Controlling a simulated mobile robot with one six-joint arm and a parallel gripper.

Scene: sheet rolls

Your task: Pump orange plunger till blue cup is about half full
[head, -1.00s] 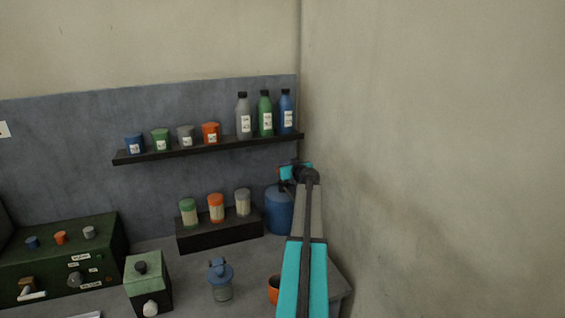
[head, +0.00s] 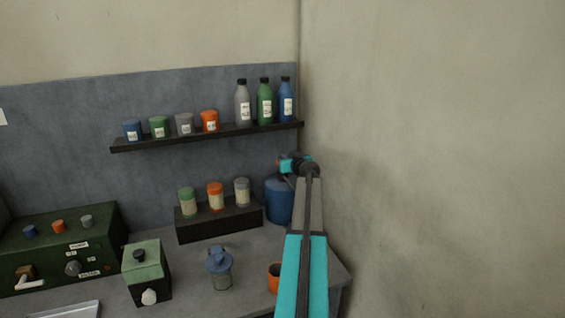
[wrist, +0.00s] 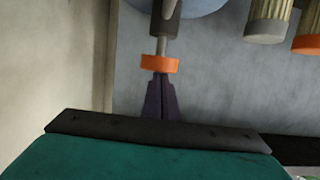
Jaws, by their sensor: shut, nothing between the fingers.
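A blue dispenser (head: 279,204) stands on the bench in the corner, partly behind my arm. In the wrist view, the orange plunger (wrist: 160,64) sits on a grey rod, with part of the pale blue dispenser (wrist: 190,4) at the top edge. My gripper (wrist: 160,84) is shut and empty, its dark fingertips right at the plunger's end; I cannot tell if they touch. In the head view my wrist hides the fingers. No cup shows under the dispenser, and the fill level is not visible. A small blue tub (head: 132,132) stands on the wall shelf.
An orange cup (head: 274,279) is on the bench beside my arm. A blue-lidded jar (head: 220,269) and a green box (head: 146,271) stand to its left. Jars on a dark block (head: 219,224) stand left of the dispenser. The bare wall is close on the right.

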